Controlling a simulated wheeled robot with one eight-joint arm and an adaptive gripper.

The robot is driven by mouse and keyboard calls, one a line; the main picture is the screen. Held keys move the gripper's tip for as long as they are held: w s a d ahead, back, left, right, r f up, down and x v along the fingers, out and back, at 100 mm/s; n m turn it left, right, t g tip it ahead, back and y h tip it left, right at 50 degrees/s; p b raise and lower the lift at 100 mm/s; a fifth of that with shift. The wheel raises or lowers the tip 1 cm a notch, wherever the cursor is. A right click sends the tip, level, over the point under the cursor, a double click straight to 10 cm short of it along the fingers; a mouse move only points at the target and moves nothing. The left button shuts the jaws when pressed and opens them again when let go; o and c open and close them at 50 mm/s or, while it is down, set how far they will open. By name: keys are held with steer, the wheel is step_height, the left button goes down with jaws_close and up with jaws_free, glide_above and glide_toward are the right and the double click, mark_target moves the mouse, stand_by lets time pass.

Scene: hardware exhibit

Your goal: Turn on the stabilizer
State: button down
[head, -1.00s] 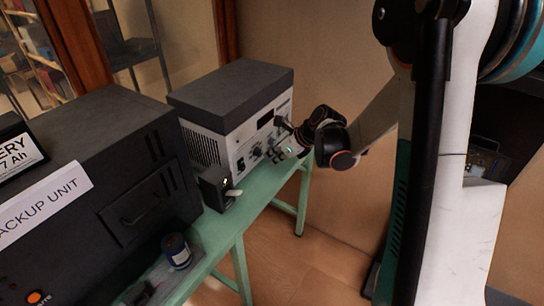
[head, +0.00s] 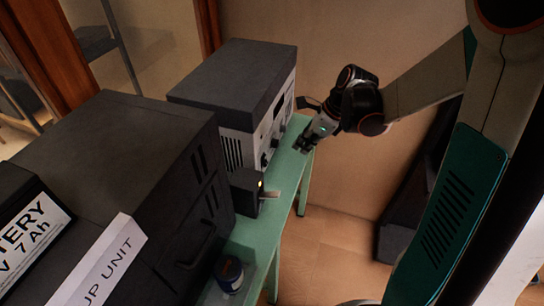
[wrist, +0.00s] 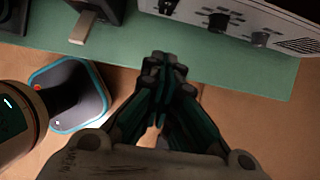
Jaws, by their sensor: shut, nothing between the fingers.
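A dark-topped unit with a white front panel (head: 262,138) and knobs stands at the far end of the green table. No stabilizer label is readable, so I cannot tell for sure that this unit is it. In the wrist view its panel (wrist: 280,18) and several black knobs (wrist: 218,21) show along the top right. My gripper (head: 302,146) is shut and empty, in front of the panel and apart from it. In the wrist view the closed fingertips (wrist: 164,60) are over the table's front edge, below the knobs. My arm comes in from the right.
A small black box (head: 246,192) with a lit lamp and a pale lever (head: 272,194) stands nearer on the green table (head: 258,229). A large dark backup unit (head: 110,150) fills the left. A dark blue can (head: 229,274) is at the front.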

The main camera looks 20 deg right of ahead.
mark_target(265, 160)
stand_by(0.4)
steer(key=w+a+r+b+x, duration=0.1)
steer(key=b+x, duration=0.4)
steer(key=x, duration=0.7)
steer(key=shift+w+a+f, duration=0.25)
steer(key=shift+w+a, duration=0.05)
steer(key=shift+a, duration=0.4)
steer(key=shift+w+a+f+b, duration=0.2)
steer(key=shift+a+f+b, duration=0.05)
steer(key=shift+f+b, duration=0.2)
steer(key=shift+r, duration=0.2)
